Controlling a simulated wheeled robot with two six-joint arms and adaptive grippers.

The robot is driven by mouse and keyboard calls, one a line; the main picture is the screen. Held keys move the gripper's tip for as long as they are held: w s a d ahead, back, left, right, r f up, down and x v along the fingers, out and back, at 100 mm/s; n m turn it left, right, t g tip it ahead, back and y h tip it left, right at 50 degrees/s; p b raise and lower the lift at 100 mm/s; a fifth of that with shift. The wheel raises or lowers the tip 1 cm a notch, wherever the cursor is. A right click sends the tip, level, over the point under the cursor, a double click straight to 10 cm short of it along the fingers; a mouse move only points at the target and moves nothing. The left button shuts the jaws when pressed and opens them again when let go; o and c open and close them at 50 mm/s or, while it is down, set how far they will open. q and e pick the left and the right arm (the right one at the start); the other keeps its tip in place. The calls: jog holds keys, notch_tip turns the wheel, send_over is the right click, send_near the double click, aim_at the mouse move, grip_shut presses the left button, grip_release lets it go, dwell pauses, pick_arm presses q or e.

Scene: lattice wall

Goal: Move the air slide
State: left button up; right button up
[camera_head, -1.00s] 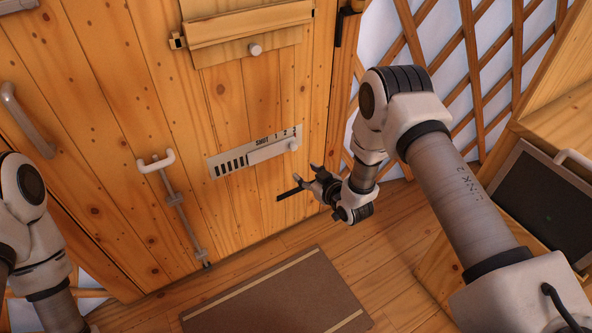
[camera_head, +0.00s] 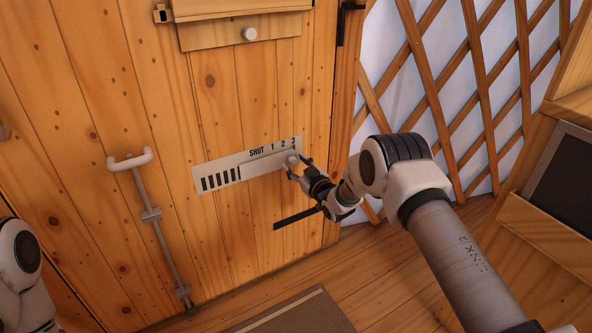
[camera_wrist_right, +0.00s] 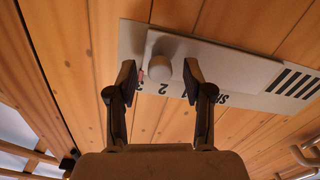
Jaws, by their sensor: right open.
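The air slide (camera_head: 262,165) is a pale metal plate on the wooden door, with a knob (camera_head: 291,159) at its right end. Its backing plate is printed SHUT, 1, 2, 3, and the knob stands below the 3. Dark slots (camera_head: 221,178) show at the left. My right gripper (camera_head: 298,167) is open at the knob. In the right wrist view the knob (camera_wrist_right: 160,68) is between the two fingertips of the gripper (camera_wrist_right: 160,78); I cannot tell whether they touch it. My left arm shows only at the left edge, its gripper out of view.
A vertical bolt with a white handle (camera_head: 130,160) is left of the slide. A dark bar (camera_head: 296,218) is below. The lattice wall (camera_head: 450,80) is at right, and a mat (camera_head: 300,315) lies on the floor.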

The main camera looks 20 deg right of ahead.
aim_at(279, 161)
jog(key=shift+w, duration=0.1)
grip_shut()
jog(key=shift+s+a+r+p, duration=0.1)
jog(key=shift+s+a+p, duration=0.15)
jog(key=shift+a, duration=0.65)
jog(key=shift+s+a+p, duration=0.1)
jog(key=shift+a+p, duration=0.2)
jog(key=shift+a, duration=0.6)
grip_release()
jog(key=s+d, duration=0.2)
jog(key=s, duration=0.9)
jog(key=shift+s+d, duration=0.2)
jog(key=shift+s, duration=0.2)
